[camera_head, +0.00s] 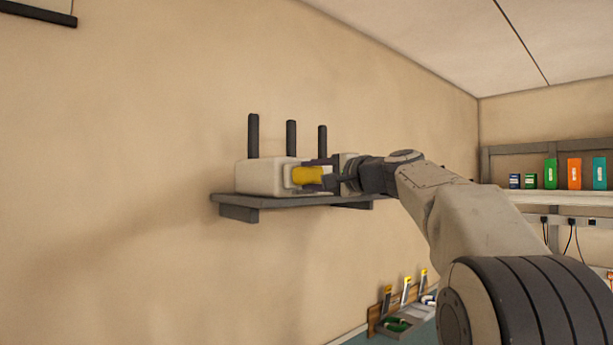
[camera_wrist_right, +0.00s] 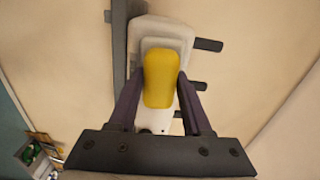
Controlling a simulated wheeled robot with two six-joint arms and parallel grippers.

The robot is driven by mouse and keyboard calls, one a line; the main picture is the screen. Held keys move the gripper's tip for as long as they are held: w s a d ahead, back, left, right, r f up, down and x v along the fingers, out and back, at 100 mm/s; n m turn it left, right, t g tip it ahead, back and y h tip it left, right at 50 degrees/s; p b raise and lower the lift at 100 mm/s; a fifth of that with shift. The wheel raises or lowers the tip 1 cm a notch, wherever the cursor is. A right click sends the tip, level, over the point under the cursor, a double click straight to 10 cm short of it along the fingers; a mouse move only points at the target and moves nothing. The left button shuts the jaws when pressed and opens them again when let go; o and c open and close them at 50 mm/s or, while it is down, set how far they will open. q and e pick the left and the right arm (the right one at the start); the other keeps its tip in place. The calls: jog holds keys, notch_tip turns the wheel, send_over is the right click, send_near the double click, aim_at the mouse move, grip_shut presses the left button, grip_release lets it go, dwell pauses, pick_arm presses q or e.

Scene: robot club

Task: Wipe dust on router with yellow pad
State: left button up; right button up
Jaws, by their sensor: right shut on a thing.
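The white router (camera_head: 262,176) with three dark antennas sits on a dark wall shelf (camera_head: 232,201). My right gripper (camera_head: 322,175) is shut on the yellow pad (camera_head: 307,176) and holds it at the router's front face. In the right wrist view the yellow pad (camera_wrist_right: 158,79) lies between the two fingers of my right gripper (camera_wrist_right: 158,90), with a pale layer at its far side and the router (camera_wrist_right: 173,30) behind it. I cannot tell whether the pad touches the router. No dust can be made out. My left gripper is not in view.
The wall behind the shelf is bare. At the right, a shelf (camera_head: 560,196) holds several coloured boxes. Below, a tray of tools (camera_head: 400,325) stands on a surface by the wall. The space left of the router is clear.

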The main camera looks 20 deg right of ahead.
aim_at(290, 175)
jog(key=shift+w+d+p, duration=1.05)
jog(key=shift+w+d, duration=0.3)
jog(key=shift+d, duration=1.95)
jog(key=shift+s+a+f+b, duration=0.1)
jog(key=shift+s+a+b, duration=0.2)
jog(key=shift+a+b, duration=0.4)
jog(key=shift+s+a+r+b, duration=0.1)
jog(key=shift+s+a+b, duration=0.3)
jog(key=shift+a, duration=0.65)
jog(key=shift+s+a+f+b, duration=0.1)
jog(key=shift+s+a+b, duration=0.15)
jog(key=shift+a+b, duration=0.45)
jog(key=shift+s+a+b, duration=0.25)
jog(key=shift+s+a, duration=0.05)
jog(key=shift+a, duration=0.6)
jog(key=shift+s+a+b, duration=0.25)
jog(key=shift+s+a, duration=0.05)
jog(key=shift+a, duration=0.6)
jog(key=shift+s+a, duration=0.3)
jog(key=shift+a, duration=0.55)
